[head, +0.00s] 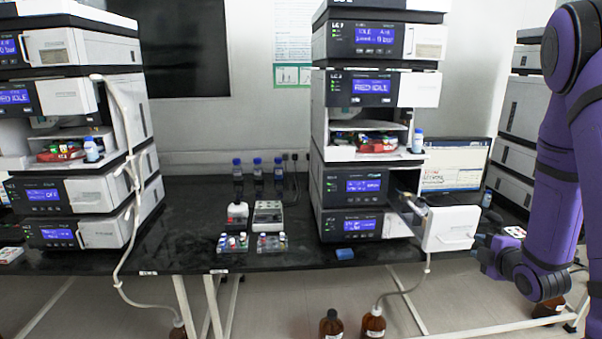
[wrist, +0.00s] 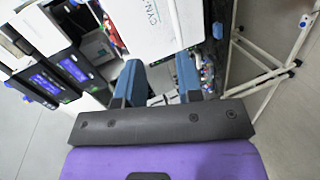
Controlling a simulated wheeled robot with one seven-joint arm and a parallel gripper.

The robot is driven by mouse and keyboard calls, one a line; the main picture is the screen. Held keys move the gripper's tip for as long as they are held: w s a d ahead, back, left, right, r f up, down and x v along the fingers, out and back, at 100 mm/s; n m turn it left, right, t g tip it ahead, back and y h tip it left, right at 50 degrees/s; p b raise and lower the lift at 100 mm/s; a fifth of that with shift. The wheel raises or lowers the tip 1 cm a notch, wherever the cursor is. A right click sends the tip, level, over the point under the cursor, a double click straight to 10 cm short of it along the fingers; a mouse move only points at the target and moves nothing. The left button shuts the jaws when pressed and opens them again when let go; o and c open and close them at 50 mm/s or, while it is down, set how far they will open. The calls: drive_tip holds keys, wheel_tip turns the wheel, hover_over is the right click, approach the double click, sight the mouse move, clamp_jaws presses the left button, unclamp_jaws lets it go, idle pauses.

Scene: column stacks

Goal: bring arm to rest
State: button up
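My purple arm (head: 560,190) comes in from the right edge in the head view and hangs down in front of the bench. My gripper (head: 480,250) is beside the right instrument stack, close to its open white door (head: 450,229); I cannot tell if they touch. In the wrist view my gripper (wrist: 160,75) shows two blue fingers spread apart with nothing between them, so it is open and empty. The right column stack (head: 368,120) stands upright, with its lower compartment open.
A left stack (head: 75,130) has a white tube hanging from it. Small vial racks (head: 252,243) and blue-capped bottles (head: 257,168) stand on the black bench (head: 200,225). Brown bottles (head: 373,323) are on the floor. A monitor (head: 455,163) stands behind the open door.

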drive_tip(key=s+a+r+m+g+h, duration=0.1)
drive_tip(key=s+a+r+m, duration=0.15)
drive_tip(key=r, duration=0.25)
drive_tip(key=s+a+r+m+g, duration=0.2)
drive_tip(key=r+m, duration=0.2)
drive_tip(key=r, duration=0.1)
drive_tip(key=s+a+r+m+g+h, duration=0.1)
drive_tip(key=s+a+r+m, duration=0.15)
drive_tip(key=r, duration=0.25)
drive_tip(key=s+a+r+m+g+y, duration=0.1)
drive_tip(key=s+a+r+m, duration=0.3)
drive_tip(key=s, duration=0.7)
drive_tip(key=s+a+r+m+g+y, duration=0.1)
drive_tip(key=s+a+r+m+g, duration=0.2)
drive_tip(key=s+a, duration=0.4)
drive_tip(key=s+r+g, duration=0.1)
drive_tip(key=s, duration=0.2)
drive_tip(key=shift+s+r+m+g, duration=0.3)
drive_tip(key=shift+s+r+m, duration=0.05)
drive_tip(key=shift+m, duration=0.05)
drive_tip(key=shift+d, duration=0.1)
